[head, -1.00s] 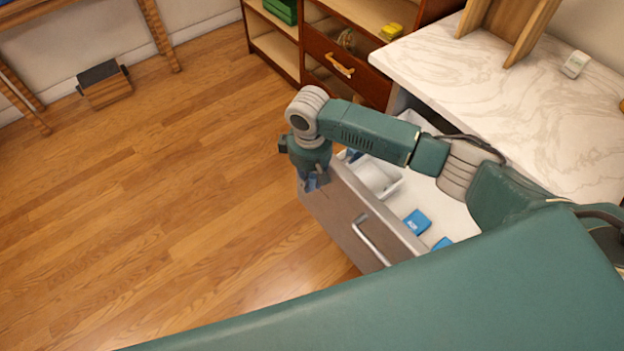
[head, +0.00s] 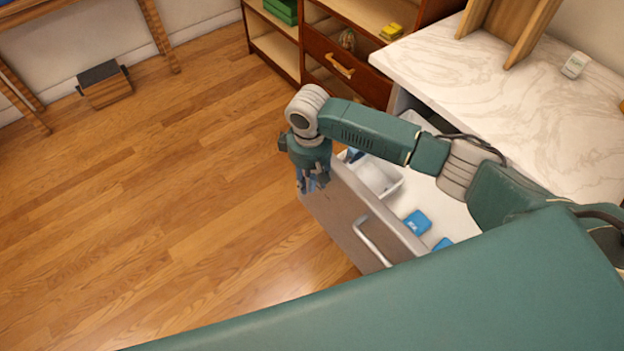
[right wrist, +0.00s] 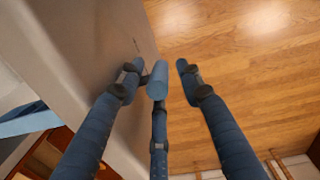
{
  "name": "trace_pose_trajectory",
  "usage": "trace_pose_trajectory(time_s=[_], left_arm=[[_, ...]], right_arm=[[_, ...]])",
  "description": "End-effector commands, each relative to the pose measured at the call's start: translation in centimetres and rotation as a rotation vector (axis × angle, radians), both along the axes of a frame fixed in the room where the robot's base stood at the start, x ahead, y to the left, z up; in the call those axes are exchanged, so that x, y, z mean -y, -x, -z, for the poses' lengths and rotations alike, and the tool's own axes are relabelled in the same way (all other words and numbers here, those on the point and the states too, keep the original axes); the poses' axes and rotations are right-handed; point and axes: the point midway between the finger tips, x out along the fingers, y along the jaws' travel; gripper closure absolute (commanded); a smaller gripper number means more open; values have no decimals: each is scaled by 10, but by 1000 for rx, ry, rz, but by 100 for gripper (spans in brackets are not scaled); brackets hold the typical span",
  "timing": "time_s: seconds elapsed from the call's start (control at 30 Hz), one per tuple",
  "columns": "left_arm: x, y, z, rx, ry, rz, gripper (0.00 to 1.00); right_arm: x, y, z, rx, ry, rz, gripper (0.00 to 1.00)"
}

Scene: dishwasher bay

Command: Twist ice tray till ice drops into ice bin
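My right gripper (head: 314,183) hangs fingers down just outside the front panel of the open drawer (head: 352,212), near its far corner. In the right wrist view its three blue fingers (right wrist: 160,74) are apart, with nothing between them. The white bin (head: 378,177) sits inside the drawer behind the front panel; I cannot see whether it holds ice. A small blue piece (head: 353,155) shows beside the bin, partly hidden by my arm. A light blue edge also shows in the right wrist view (right wrist: 28,122). I cannot tell whether either is the ice tray. My left gripper is not in view.
Blue packages (head: 417,222) lie in the drawer, whose handle (head: 372,243) faces the floor. A marble counter (head: 520,110) stands above the drawer. A wooden cabinet (head: 352,75) is behind. The wooden floor (head: 190,220) left of the drawer is clear.

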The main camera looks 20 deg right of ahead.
Motion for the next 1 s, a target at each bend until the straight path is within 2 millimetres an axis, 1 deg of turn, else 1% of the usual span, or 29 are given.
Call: trace_pose_trajectory(time_s=[0.2,0.27,0.33,0.47,0.7,0.83,1.0], left_arm=[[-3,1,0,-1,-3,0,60],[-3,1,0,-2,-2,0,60],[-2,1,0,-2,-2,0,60],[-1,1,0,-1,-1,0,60],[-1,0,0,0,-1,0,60],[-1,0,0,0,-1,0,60],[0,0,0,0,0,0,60]], right_arm=[[0,2,1,-5,1,-1,64],[0,2,-3,-4,0,-1,64],[-1,1,-10,-3,-2,-1,64],[-2,2,-34,-2,-1,-2,64],[-3,2,-85,-1,-1,-2,64],[-4,3,-105,-1,1,-2,64],[-5,3,-117,-3,1,-1,64]])
